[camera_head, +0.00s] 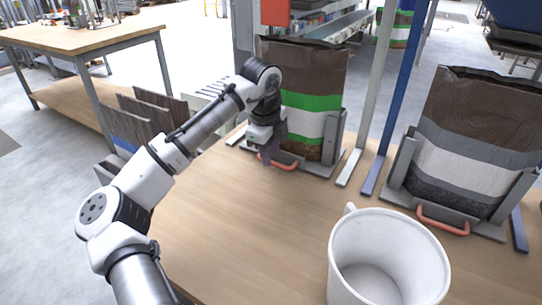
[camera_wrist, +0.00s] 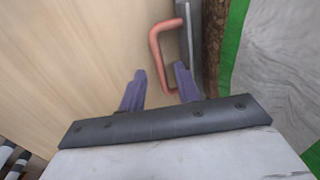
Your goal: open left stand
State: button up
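The left stand (camera_head: 331,142) is a grey metal holder on the wooden table. It holds an upright brown bag (camera_head: 312,65) with green and white bands. A red-orange handle (camera_head: 286,165) is on the stand's front. My gripper (camera_head: 268,160) is low over the table at the handle's left end, pointing down and hiding that end and part of the bag. In the wrist view, my gripper (camera_wrist: 159,69) has its two purple-grey fingers apart. The handle (camera_wrist: 156,47) extends ahead of them, with its near end between the fingers, close to the right one. I cannot tell whether they touch.
A second stand (camera_head: 404,165) with a brown, grey and white bag (camera_head: 470,130) is at the right, with its own orange handle (camera_head: 443,220). A white mug (camera_head: 388,250) stands at the table's front. Grey and blue posts rise between the stands. The table's left-middle is clear.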

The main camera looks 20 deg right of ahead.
jog(key=shift+w+d+f, duration=0.15)
jog(key=shift+f, duration=0.75)
grip_shut()
